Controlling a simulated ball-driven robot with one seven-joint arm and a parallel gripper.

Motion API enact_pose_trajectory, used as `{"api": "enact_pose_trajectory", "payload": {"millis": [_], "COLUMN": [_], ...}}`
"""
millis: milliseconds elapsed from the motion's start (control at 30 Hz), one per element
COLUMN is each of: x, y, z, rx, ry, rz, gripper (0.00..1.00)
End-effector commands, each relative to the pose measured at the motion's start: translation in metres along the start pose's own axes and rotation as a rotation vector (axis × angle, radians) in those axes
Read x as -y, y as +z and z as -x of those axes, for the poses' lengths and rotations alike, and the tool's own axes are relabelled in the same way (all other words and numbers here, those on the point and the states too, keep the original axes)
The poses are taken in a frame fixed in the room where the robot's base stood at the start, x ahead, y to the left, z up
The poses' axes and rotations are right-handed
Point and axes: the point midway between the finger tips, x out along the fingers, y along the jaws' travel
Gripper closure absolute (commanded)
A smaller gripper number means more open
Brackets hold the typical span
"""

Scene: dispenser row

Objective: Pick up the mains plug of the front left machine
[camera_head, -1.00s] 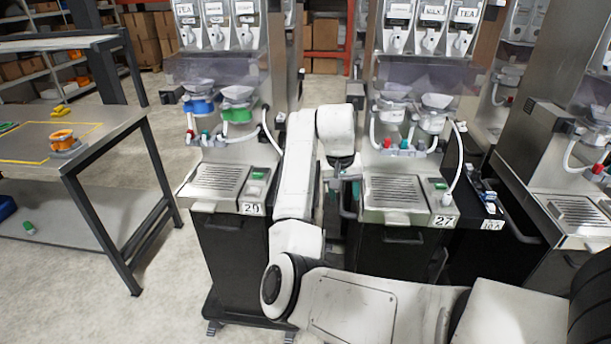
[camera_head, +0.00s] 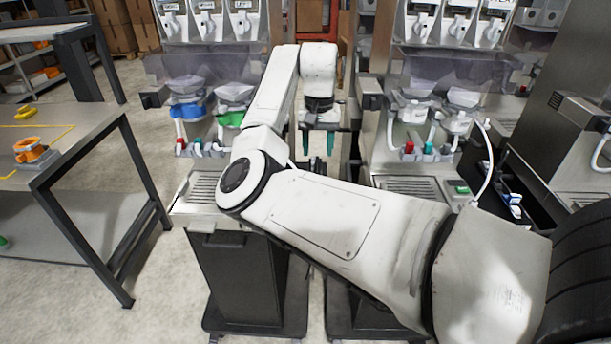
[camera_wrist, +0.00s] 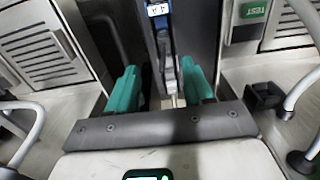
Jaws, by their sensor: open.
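The front left machine (camera_head: 240,262) is a dispenser with a grey drip tray, blue and green cups and a black cabinet. My gripper (camera_head: 318,143) points down at the gap between this machine and the dispenser to its right. Its two green fingers are apart. In the wrist view, my gripper (camera_wrist: 160,88) stands open with nothing clearly held. A narrow bluish strip (camera_wrist: 160,35) with a small label runs down the gap, and a pale grey piece (camera_wrist: 170,76) shows between the fingers. I cannot tell whether that piece is the mains plug; the plug is not clearly seen elsewhere.
The right dispenser (camera_head: 406,188) stands close beside the gap. A metal table (camera_head: 100,135) with an orange part (camera_head: 30,150) stands at the left. In the wrist view, drip trays flank the gap, with a black block (camera_wrist: 262,95) and pale hose (camera_wrist: 302,88) at the right.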

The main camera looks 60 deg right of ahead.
Motion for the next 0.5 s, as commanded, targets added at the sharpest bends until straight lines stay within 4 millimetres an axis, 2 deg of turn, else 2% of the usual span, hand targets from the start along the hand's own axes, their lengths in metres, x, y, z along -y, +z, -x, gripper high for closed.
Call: {"api": "enact_pose_trajectory", "payload": {"millis": [133, 333, 500], "x": [0.0, 0.001, 0.001], "y": [0.0, 0.001, 0.0], "z": [-0.009, -0.039, -0.054], "rx": [0.004, 0.004, 0.002], "ry": [-0.001, -0.001, -0.001], "rz": [0.0, 0.002, 0.001], "gripper": [0.49, 0.49, 0.49]}}
